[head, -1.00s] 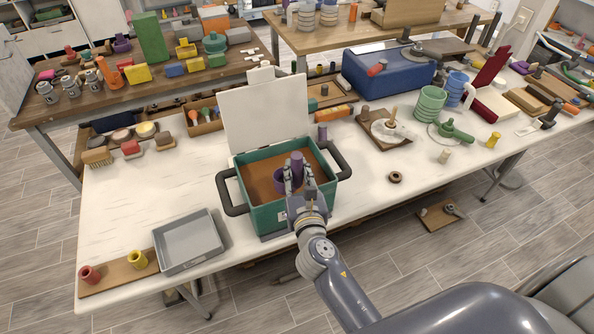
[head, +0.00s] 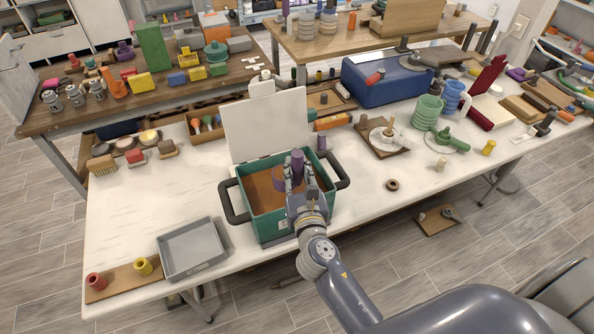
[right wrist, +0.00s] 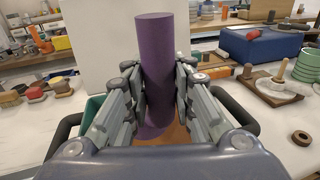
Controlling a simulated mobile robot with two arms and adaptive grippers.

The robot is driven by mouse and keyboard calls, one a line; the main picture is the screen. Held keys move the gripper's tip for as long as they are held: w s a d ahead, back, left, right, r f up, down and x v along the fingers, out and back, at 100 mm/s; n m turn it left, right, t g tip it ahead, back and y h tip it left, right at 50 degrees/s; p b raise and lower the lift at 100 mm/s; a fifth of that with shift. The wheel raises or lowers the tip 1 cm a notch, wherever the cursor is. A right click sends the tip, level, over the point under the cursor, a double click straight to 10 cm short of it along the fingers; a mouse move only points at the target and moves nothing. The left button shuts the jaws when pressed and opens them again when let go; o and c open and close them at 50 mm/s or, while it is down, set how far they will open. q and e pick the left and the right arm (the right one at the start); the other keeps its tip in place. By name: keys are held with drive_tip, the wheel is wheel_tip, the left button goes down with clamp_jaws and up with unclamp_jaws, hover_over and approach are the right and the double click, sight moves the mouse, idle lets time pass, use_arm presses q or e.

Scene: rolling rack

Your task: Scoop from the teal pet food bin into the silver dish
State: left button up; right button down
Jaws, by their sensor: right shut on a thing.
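The teal bin (head: 270,229) stands on the white table with its white lid (head: 267,127) open behind it. Brown food (head: 262,194) covers its inside. My right gripper (head: 298,180) is over the bin, shut on the upright handle of a purple scoop (head: 297,158). The handle also shows between the fingers in the right wrist view (right wrist: 155,50). The scoop's cup is inside the bin's outline, partly hidden by the gripper; I cannot tell what it holds. The silver dish (head: 217,224), a grey rectangular tray, sits left of the bin. My left gripper is not in view.
A brown board (head: 120,281) with red and yellow cups lies left of the dish. Brushes (head: 103,165) sit at the back left. A dark ring (head: 392,185) and a brown board with a white dish (head: 385,153) are to the right.

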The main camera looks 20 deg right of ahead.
sight(297, 148)
drive_tip(key=shift+t, duration=0.3)
drive_tip(key=shift+r+p, duration=2.75)
drive_tip(key=shift+r, duration=1.4)
drive_tip(key=c, duration=2)
unclamp_jaws()
clamp_jaws()
